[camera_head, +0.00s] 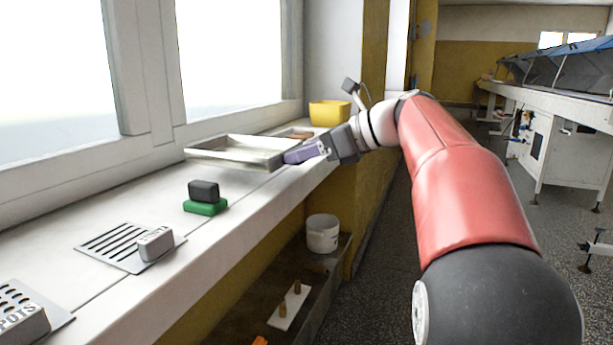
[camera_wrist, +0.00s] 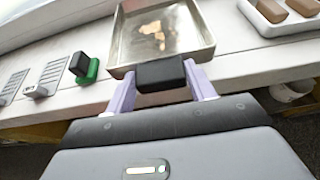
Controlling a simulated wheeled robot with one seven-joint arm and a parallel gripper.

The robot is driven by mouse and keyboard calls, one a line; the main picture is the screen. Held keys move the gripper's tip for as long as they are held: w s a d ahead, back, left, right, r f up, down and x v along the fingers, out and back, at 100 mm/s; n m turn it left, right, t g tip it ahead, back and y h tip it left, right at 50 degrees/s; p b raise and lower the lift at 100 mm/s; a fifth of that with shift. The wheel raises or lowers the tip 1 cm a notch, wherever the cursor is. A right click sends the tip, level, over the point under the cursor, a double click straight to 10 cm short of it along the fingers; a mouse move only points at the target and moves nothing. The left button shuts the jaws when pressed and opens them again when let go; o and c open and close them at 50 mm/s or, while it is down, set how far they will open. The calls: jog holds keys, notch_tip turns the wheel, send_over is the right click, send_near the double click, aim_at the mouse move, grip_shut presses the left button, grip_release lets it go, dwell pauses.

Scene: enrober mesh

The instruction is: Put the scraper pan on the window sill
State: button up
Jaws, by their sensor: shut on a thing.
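The scraper pan (camera_head: 240,155) is a shallow, shiny metal tray over the white window sill (camera_head: 140,195). In the wrist view, the pan (camera_wrist: 150,40) lies straight ahead with its black handle (camera_wrist: 160,74) between my lavender fingers. My gripper (camera_head: 303,152) is shut on that handle, at the pan's right side in the head view; it also shows in the wrist view (camera_wrist: 160,80). The pan looks about level. I cannot tell whether its underside touches the sill or hangs just above it.
A yellow bin (camera_head: 330,113) stands behind the pan. A white bucket (camera_head: 322,234) stands below the sill.

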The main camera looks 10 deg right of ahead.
jog(key=shift+f+b, duration=0.5)
jog(key=shift+f, duration=1.3)
jog(key=o, duration=1.3)
jog(key=shift+f, duration=0.1)
jog(key=p+v, duration=0.2)
jog(key=v, duration=1)
jog(key=shift+s, duration=0.1)
